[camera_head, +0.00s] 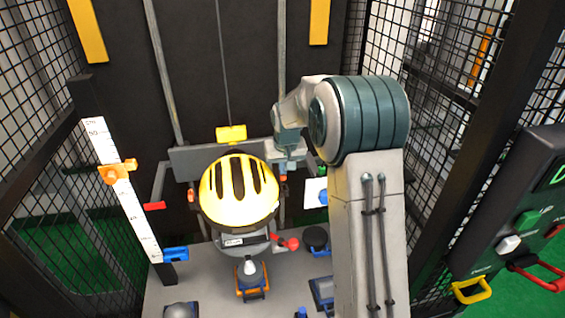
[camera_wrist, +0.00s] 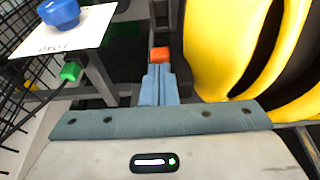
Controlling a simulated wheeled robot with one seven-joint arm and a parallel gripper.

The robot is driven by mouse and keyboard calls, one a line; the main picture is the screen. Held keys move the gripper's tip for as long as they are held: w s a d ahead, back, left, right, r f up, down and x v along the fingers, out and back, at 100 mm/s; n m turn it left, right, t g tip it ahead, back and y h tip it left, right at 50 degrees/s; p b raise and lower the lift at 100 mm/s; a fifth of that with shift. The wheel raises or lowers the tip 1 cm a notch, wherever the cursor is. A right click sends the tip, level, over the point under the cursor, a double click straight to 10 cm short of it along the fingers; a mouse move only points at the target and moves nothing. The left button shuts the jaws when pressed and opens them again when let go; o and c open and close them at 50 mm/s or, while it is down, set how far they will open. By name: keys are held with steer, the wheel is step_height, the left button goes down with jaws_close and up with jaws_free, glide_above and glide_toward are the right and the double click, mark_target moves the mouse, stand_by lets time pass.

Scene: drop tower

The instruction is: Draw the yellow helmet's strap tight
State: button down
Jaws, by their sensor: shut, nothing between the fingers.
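The yellow helmet (camera_head: 240,205) with dark slots sits in the middle of the tower, on a grey mount. It fills the right side of the wrist view (camera_wrist: 215,50). My gripper (camera_wrist: 158,72) is shut and empty, its blue-grey fingers together beside the helmet. A small orange block (camera_wrist: 160,54) shows just beyond the fingertips; I cannot tell whether they touch it. Small orange pieces show at the helmet's left (camera_head: 191,195) and right sides in the head view. My gripper's fingertips are hard to make out there, near the helmet's right edge. I cannot clearly make out the strap.
A white card (camera_wrist: 75,35) with a blue knob (camera_wrist: 60,13) and a green block (camera_wrist: 71,72) stand left of the fingers. A white scale (camera_head: 120,185) with an orange slider (camera_head: 117,171) is at left. Mesh walls flank the tower. A control panel (camera_head: 520,230) is at right.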

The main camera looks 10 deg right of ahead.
stand_by(0.4)
steer(key=shift+r+p, duration=0.4)
steer(key=shift+p, duration=0.05)
steer(key=w+v, duration=0.1)
steer(key=v, duration=1.1)
steer(key=s+r, duration=0.2)
steer(key=s, duration=1.5)
steer(key=s+f, duration=0.2)
steer(key=s, duration=0.5)
steer(key=s+f, duration=0.3)
steer(key=s, duration=0.5)
steer(key=shift+s+a, duration=0.2)
steer(key=shift+s, duration=0.1)
steer(key=shift+s, duration=0.1)
